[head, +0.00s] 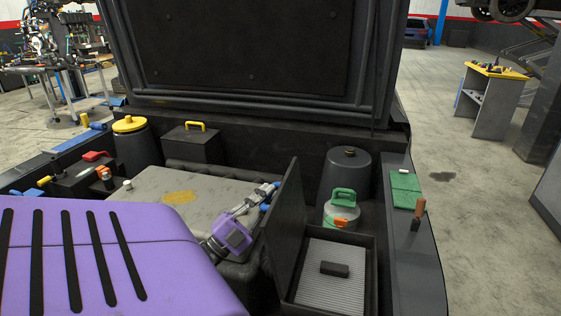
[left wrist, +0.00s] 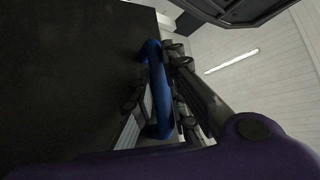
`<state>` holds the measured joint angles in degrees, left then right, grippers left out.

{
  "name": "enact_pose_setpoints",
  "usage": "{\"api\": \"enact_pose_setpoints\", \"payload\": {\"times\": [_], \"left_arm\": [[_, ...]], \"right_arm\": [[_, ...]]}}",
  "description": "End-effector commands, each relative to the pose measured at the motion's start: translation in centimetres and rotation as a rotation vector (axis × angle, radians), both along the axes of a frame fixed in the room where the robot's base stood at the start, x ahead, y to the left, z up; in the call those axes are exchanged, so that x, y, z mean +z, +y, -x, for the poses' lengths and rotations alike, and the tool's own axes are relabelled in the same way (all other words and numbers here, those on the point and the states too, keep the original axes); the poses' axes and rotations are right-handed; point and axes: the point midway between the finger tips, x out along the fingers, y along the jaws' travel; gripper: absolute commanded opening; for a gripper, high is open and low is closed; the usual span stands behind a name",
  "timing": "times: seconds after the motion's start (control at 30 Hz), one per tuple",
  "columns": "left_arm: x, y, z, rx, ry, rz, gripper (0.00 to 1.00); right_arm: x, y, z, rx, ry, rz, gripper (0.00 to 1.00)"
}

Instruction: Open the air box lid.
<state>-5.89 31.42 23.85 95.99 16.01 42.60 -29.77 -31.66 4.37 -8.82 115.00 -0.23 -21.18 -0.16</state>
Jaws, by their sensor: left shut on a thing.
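The black air box (head: 369,288) is in the front right of the engine bay in the head view. Its dark lid (head: 285,228) stands roughly upright along the box's left side. The box is uncovered and shows a pale ribbed filter (head: 325,297) with a small black block (head: 334,269) on it. My left gripper (head: 267,194) is at the lid's upper left face, shut on the blue handle (left wrist: 154,88), which the left wrist view shows between the fingers beside the dark panel. My right gripper is in neither view.
A canister with a green handle (head: 341,209) stands just behind the air box. A black domed tank (head: 345,172) is behind it. The grey engine cover (head: 150,188) lies left of the lid. A green pad (head: 405,188) and an orange-handled tool (head: 418,215) are on the right ledge.

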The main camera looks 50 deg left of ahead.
Motion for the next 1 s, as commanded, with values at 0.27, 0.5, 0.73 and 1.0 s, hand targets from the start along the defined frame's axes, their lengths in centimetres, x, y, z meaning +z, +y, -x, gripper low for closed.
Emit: {"api": "enact_pose_setpoints", "payload": {"times": [0.27, 0.5, 0.73, 1.0], "left_arm": [[-0.4, 0.4, 0.5, 0.003, 0.008, 0.003, 0.00], [-0.4, 0.4, 0.5, 0.004, 0.008, 0.004, 0.14], [-0.3, 0.3, 0.4, 0.002, 0.006, 0.003, 0.22], [-0.9, 0.4, 1.3, 0.004, 0.007, 0.003, 0.22]], "right_arm": [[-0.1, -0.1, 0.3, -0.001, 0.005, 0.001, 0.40], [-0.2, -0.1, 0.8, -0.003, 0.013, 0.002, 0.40], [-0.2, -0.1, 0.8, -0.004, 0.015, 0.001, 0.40], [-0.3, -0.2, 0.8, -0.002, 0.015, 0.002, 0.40]]}}
